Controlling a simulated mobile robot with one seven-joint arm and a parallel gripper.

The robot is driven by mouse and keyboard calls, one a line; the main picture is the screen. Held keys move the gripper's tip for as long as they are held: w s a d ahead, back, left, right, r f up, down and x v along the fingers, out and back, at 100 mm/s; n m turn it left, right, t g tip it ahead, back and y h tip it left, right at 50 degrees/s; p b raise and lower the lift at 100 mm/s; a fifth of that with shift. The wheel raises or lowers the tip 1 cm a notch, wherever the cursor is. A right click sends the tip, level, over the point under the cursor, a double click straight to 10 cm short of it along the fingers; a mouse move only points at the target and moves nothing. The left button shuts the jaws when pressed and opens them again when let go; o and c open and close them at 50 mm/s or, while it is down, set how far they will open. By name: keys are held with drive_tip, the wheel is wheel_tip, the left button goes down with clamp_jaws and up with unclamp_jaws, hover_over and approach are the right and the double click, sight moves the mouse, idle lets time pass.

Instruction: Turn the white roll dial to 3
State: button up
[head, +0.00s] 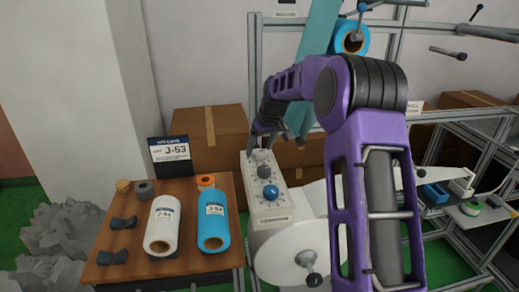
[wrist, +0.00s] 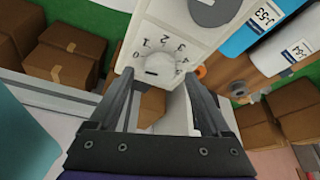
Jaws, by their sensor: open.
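The white roll dial (wrist: 158,66) is at the end of a pale control panel (wrist: 180,30), with printed numbers around it from 0 upward, including 3. Which number it points to is too small to tell. My gripper (wrist: 158,78) is open, with its fingertips on either side of the dial in the wrist view and nothing gripped. In the head view the white dial (head: 261,155) is at the top of the panel (head: 255,205), just below my gripper (head: 276,138).
A grey dial (head: 264,171) and a blue dial (head: 270,192) sit lower on the panel. A wooden table (head: 115,240) at left holds a white roll (head: 162,225) and a blue roll (head: 213,225). Cardboard boxes (head: 205,130) stand behind. A metal frame (head: 392,50) rises behind my arm.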

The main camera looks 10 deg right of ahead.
drive_tip(key=shift+w+a+f, duration=0.1)
drive_tip(key=shift+w+f, duration=0.1)
drive_tip(key=shift+f, duration=0.3)
clamp_jaws()
